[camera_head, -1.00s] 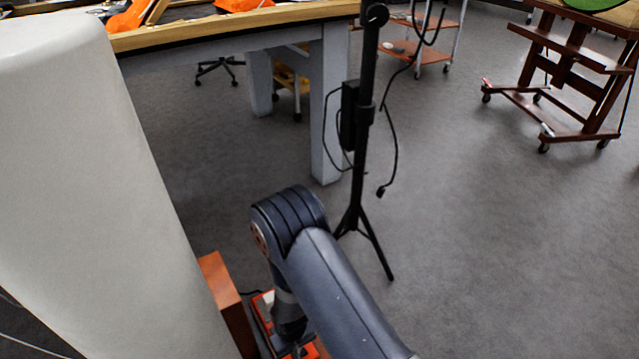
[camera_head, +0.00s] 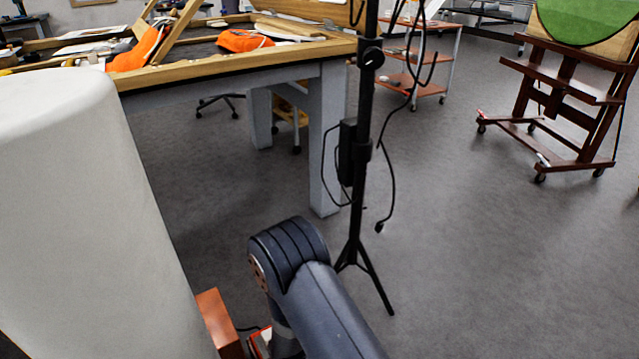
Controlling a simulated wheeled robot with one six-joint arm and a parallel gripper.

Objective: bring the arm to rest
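My arm (camera_head: 320,300) shows at the bottom middle of the head view, dark blue-grey and bent at a joint. One link runs down toward the bottom edge and another drops below the joint. My gripper is outside the picture, so its state does not show. Nothing is seen held.
A wooden-edged worktable (camera_head: 240,72) with orange items (camera_head: 243,40) stands at the upper left. A black stand (camera_head: 362,150) with hanging cables rises just beyond my arm. A red-shelved cart (camera_head: 425,60) and a wheeled easel (camera_head: 560,100) stand farther back. Grey floor (camera_head: 480,260) is clear at right.

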